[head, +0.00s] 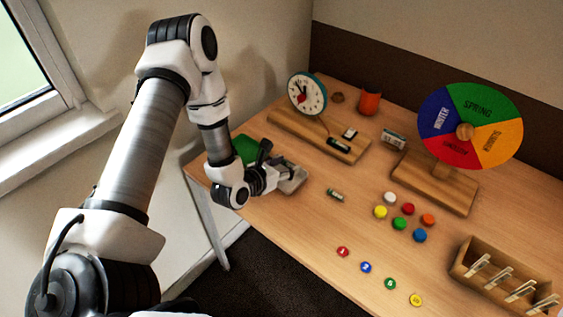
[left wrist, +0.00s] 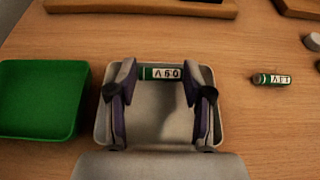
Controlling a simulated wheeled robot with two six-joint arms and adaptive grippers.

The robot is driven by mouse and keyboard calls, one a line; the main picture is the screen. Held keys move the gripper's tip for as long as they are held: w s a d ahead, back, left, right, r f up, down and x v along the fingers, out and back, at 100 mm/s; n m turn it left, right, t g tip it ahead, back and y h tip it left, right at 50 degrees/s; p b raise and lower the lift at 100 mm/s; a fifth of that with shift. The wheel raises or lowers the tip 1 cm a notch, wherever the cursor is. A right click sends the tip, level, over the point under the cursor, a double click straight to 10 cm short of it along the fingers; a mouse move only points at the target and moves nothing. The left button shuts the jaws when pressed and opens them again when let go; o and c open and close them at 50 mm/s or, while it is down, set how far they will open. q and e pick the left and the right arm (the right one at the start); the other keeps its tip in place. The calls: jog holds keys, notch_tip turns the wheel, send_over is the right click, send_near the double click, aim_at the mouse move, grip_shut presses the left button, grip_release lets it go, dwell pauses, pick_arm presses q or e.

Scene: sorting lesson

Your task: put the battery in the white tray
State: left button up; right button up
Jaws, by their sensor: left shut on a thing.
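My left gripper (left wrist: 158,74) is shut on a green-and-white labelled battery (left wrist: 160,73), which lies crosswise between its two fingertips. The gripper and battery are over the white tray (left wrist: 150,135), at its far edge in the left wrist view. I cannot tell whether the battery touches the tray. In the head view the left gripper (head: 280,176) is at the white tray (head: 297,184), partly covering it, and the held battery is hard to make out. A second similar battery (left wrist: 270,79) lies on the table to the right of the tray; it also shows in the head view (head: 335,194). My right gripper is not in view.
A green tray (left wrist: 42,98) stands left of the white tray. A clock (head: 307,93) on a wooden base and a season wheel (head: 470,125) stand farther back. Several coloured caps, round tokens and a wooden rack (head: 500,278) are to the right.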

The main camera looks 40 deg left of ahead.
pick_arm(q)
jog(key=shift+w+f, duration=0.15)
jog(key=shift+f, duration=0.6)
jog(key=shift+r, duration=0.15)
jog(key=shift+c, duration=0.4)
jog(key=shift+r, duration=0.1)
jog(key=shift+d, duration=0.1)
jog(key=o, duration=0.9)
jog(key=shift+f, duration=0.2)
jog(key=shift+o, duration=0.2)
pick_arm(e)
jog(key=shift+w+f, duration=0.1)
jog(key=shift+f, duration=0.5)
pick_arm(q)
jog(key=shift+r, duration=0.1)
